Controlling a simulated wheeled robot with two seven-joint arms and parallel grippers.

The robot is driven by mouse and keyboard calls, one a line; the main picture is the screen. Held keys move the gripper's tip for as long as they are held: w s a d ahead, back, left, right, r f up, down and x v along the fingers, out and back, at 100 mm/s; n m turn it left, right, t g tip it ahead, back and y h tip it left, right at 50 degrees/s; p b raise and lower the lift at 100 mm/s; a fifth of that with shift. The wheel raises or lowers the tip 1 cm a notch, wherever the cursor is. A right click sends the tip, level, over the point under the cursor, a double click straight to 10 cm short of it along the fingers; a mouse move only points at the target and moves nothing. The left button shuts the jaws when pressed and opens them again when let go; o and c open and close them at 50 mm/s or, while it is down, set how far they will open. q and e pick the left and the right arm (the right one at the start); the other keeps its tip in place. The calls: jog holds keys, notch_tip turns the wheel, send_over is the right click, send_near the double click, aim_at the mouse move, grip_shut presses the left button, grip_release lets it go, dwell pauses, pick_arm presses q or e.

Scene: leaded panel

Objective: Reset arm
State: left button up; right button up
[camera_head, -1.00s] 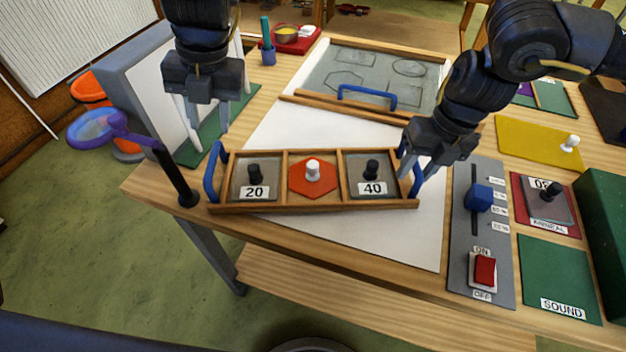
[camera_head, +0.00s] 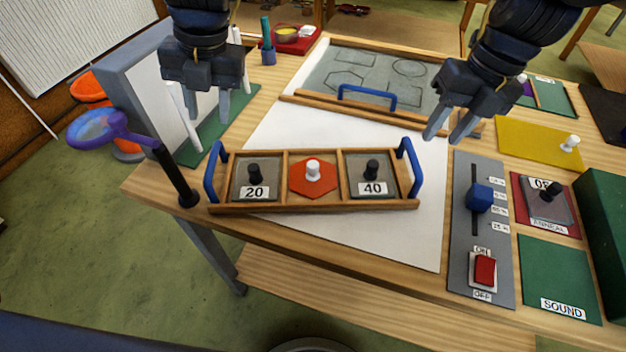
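My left gripper (camera_head: 205,117) hangs at the upper left, fingers pointing down, open and empty, beyond the left end of the wooden tray. My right gripper (camera_head: 441,138) is at the upper right, fingers apart and empty, above and behind the tray's right handle. The wooden tray (camera_head: 288,207) has three compartments and a blue handle at each end (camera_head: 215,172) (camera_head: 410,168). It holds a grey piece labelled 20 (camera_head: 240,180), a red hexagon with a white knob (camera_head: 325,183) and a grey piece labelled 40 (camera_head: 385,182).
A grey control panel (camera_head: 461,250) with a blue slider and red switch lies at right. Beside it are a yellow board (camera_head: 520,140), a red ANNEAL mat (camera_head: 522,208) and a green SOUND mat (camera_head: 555,272). A purple magnifier (camera_head: 97,130) stands at the left edge. White paper (camera_head: 370,236) covers mid-table.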

jog(key=shift+d+r, duration=0.15)
jog(key=shift+r, duration=0.7)
jog(key=shift+w, duration=0.1)
